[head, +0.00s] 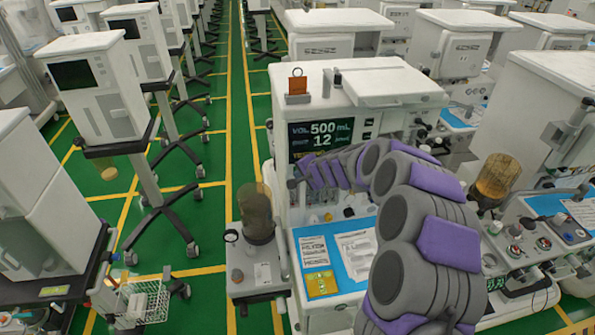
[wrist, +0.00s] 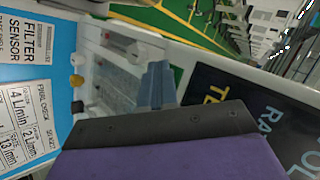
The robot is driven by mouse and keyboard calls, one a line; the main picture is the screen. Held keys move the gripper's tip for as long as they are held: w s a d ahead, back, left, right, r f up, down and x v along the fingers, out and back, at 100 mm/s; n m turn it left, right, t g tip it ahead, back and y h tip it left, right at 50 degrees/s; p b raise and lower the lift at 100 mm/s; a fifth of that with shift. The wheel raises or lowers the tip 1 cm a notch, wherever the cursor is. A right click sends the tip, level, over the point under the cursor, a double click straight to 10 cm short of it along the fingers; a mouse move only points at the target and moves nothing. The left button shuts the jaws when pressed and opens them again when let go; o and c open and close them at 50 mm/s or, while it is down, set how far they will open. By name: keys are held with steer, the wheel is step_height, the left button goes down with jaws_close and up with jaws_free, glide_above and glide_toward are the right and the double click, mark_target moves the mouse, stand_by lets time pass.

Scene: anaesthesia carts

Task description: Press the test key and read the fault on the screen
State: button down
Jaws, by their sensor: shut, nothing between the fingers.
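The cart's dark screen (head: 312,142) faces me in the head view. It reads VOL 500 mL, with a line showing 12 below. A yellow line starting "TE" is mostly hidden by my arm. The screen also shows tilted in the wrist view (wrist: 262,105), where my gripper hides part of its text. My gripper (wrist: 156,84) is shut and empty, its blue-grey fingertips over the pale panel beside the screen. In the head view its tip (head: 294,183) is just below the screen's lower left. I cannot make out the test key or whether the fingertips touch anything.
A blue work surface (head: 308,232) with printed cards lies below the screen. A brownish canister (head: 256,212) stands at the cart's left. More carts crowd the right. A green aisle with yellow lines (head: 238,110) runs between the rows. A wire basket (head: 143,303) sits lower left.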

steer(key=shift+s+d+b, duration=0.2)
steer(key=shift+s+b, duration=0.25)
steer(key=shift+s, duration=0.3)
steer(key=shift+s+d+b, duration=0.25)
steer(key=shift+s+b, duration=0.15)
steer(key=shift+s, duration=0.4)
steer(key=shift+s+d+b, duration=0.25)
steer(key=shift+s+b, duration=0.2)
steer(key=shift+s, duration=0.35)
steer(key=shift+s+d+b, duration=0.25)
steer(key=shift+s+b, duration=0.15)
steer(key=shift+s, duration=0.4)
